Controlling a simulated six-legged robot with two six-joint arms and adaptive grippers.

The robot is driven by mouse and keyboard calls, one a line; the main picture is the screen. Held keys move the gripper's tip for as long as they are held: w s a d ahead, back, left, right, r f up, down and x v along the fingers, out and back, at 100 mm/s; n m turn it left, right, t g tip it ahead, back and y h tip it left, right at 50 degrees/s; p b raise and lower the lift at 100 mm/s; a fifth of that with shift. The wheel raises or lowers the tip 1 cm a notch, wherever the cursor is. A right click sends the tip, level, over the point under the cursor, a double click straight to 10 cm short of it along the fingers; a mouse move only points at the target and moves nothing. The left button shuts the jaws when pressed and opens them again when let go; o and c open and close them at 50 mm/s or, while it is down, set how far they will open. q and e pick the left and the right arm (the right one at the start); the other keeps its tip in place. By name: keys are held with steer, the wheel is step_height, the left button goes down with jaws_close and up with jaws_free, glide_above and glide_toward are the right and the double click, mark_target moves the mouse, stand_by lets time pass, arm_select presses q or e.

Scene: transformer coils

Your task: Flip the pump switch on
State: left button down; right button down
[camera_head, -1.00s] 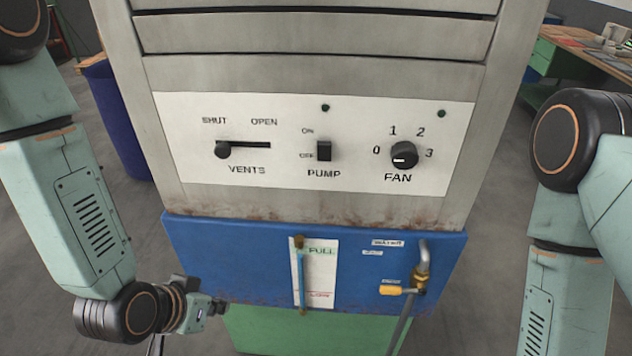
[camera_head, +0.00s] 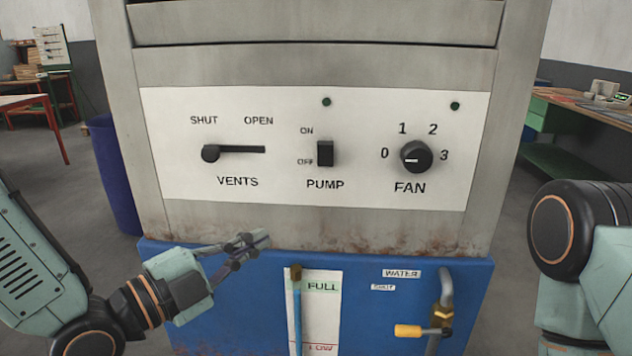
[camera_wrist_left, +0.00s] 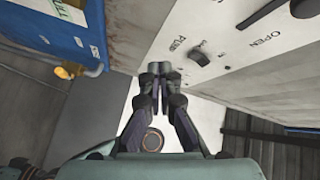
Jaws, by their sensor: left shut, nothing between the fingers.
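The pump switch (camera_head: 325,153) is a small black rocker on the white panel (camera_head: 270,185), between the ON and OFF marks at its left and above the word PUMP. Its lever position is hard to tell. It also shows in the left wrist view (camera_wrist_left: 200,56). My left gripper (camera_head: 262,238) is shut and empty, below and to the left of the switch, apart from it, near the top of the blue tank. In the left wrist view its closed fingertips (camera_wrist_left: 159,70) are at the centre, pointing past the panel. My right gripper is out of view.
The vents slider (camera_head: 210,153) is at the SHUT end, left of the switch. The fan knob (camera_head: 416,157) is to the right. Two dark lamps sit above. The blue tank (camera_head: 250,300) below carries a level gauge and a yellow-handled tap (camera_head: 408,331).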

mark_target(325, 154)
arm_select(q)
step_height(325, 154, up, 6)
steer(key=s+d+m+h, duration=0.1)
steer(key=s+m+h, duration=0.2)
steer(key=m, duration=0.7)
steer(key=shift+d+f+h, duration=0.15)
steer(key=shift+d+h, duration=0.15)
steer(key=shift+h, duration=0.4)
steer(key=shift+w, duration=0.1)
steer(key=x, duration=0.4)
steer(key=w+a+x, duration=0.1)
steer(key=x, duration=0.3)
steer(key=w+a+x, duration=0.1)
steer(key=x, duration=0.3)
steer(key=shift+w+d+r, duration=0.25)
steer(key=shift+r, duration=0.25)
